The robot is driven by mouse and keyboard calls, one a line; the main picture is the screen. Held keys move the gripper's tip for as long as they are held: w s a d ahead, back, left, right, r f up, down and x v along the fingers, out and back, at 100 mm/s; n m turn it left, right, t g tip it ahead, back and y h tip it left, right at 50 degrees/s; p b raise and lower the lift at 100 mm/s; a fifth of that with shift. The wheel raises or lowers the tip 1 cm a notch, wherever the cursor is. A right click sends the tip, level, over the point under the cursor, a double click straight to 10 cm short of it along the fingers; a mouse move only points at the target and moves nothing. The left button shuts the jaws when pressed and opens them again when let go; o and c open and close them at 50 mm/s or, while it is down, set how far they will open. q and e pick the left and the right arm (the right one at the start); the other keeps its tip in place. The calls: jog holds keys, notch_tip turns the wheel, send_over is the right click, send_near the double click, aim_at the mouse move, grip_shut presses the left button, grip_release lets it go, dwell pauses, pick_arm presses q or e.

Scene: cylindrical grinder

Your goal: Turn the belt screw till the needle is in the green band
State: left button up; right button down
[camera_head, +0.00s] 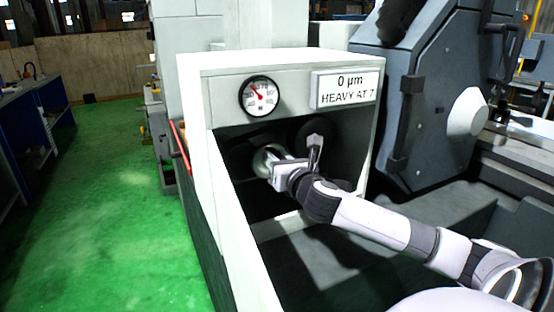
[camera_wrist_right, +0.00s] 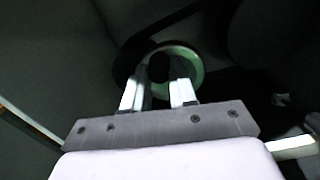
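The round gauge (camera_head: 259,96) is on the front panel of the white housing. Its red needle points up and to the left; the dial is too small for me to make out the green band. My right gripper (camera_head: 272,166) reaches into the recess below, in front of a pale round disc (camera_head: 262,157). In the right wrist view, my right gripper (camera_wrist_right: 160,76) has its fingers apart, either side of a dark round end, likely the belt screw (camera_wrist_right: 159,66), with a greenish ring (camera_wrist_right: 197,66) around it. I cannot tell if the fingers touch it. My left gripper is out of view.
A display (camera_head: 346,89) right of the gauge reads "0 µm HEAVY AT 7". The housing's side walls (camera_head: 205,185) bound the recess. A dark round part (camera_head: 313,131) and a grey lever (camera_head: 314,150) are close beside my right gripper. Green floor is open at left.

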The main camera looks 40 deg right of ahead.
jog(key=shift+d+m, duration=0.1)
jog(key=shift+m, duration=0.2)
jog(key=shift+s+d+f+m+p, duration=0.15)
jog(key=shift+d+m+p, duration=0.2)
jog(key=shift+m, duration=0.85)
jog(key=shift+s+d+r+m+p, duration=0.1)
jog(key=shift+d+m+p, duration=0.25)
jog(key=shift+m, duration=0.85)
jog(key=shift+s+d+f+m+p, duration=0.15)
jog(key=shift+d+m+p, duration=0.2)
jog(key=shift+m, duration=0.85)
jog(key=c, duration=0.9)
grip_release()
jog(key=shift+s, duration=0.1)
jog(key=v, duration=0.7)
jog(key=shift+b, duration=0.35)
